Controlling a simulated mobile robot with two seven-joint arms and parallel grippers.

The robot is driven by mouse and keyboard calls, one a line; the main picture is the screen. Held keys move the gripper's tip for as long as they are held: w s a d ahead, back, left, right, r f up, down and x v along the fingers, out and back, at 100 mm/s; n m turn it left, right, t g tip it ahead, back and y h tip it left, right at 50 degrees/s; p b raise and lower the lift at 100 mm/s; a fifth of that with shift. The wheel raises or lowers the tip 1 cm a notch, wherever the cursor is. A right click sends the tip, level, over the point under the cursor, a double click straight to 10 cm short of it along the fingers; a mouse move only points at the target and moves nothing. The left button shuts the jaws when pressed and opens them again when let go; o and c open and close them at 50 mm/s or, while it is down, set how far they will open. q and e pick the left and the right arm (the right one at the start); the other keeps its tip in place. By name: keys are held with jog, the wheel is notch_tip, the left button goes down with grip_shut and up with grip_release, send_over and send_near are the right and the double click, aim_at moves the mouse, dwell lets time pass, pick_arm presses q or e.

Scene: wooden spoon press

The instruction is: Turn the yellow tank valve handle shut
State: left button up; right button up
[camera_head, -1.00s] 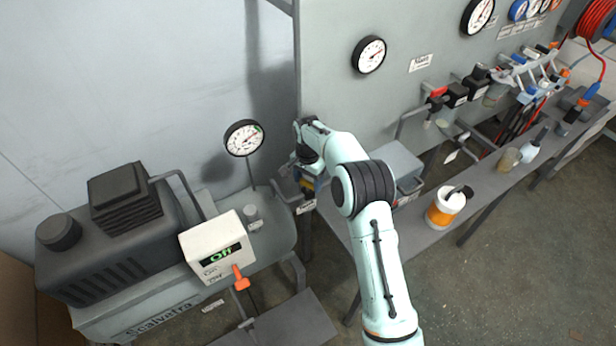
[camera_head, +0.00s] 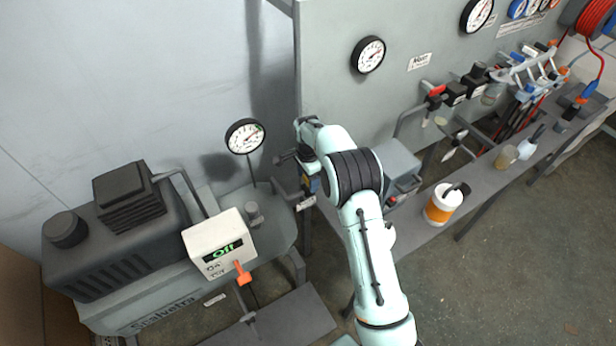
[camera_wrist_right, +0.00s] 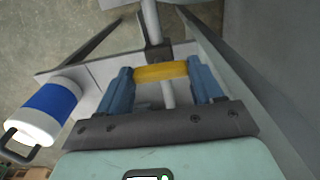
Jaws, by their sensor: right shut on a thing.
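The yellow valve handle (camera_wrist_right: 160,72) shows in the right wrist view as a short bar lying across between two blue fingers. My right gripper (camera_wrist_right: 164,78) is shut on it, one finger at each end. A dark fitting and a grey pipe show behind the handle. In the head view my right gripper (camera_head: 311,184) is beside the end of the tank pipe, and my wrist largely hides the handle. The grey tank (camera_head: 275,220) is to the left of it. My left gripper is not in view.
A white control box (camera_head: 218,243) reads "Off" above an orange lever (camera_head: 242,274). A round gauge (camera_head: 244,136) stands on the tank. A grey bench (camera_head: 425,228) with a white and orange container (camera_head: 442,205) lies right of my arm. A panel wall is close behind.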

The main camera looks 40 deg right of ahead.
jog(key=o, duration=1.1)
jog(key=shift+c, duration=0.2)
jog(key=shift+r, duration=0.1)
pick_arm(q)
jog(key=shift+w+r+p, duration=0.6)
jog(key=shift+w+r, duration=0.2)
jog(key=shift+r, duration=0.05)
pick_arm(e)
notch_tip(320, 180, up, 13)
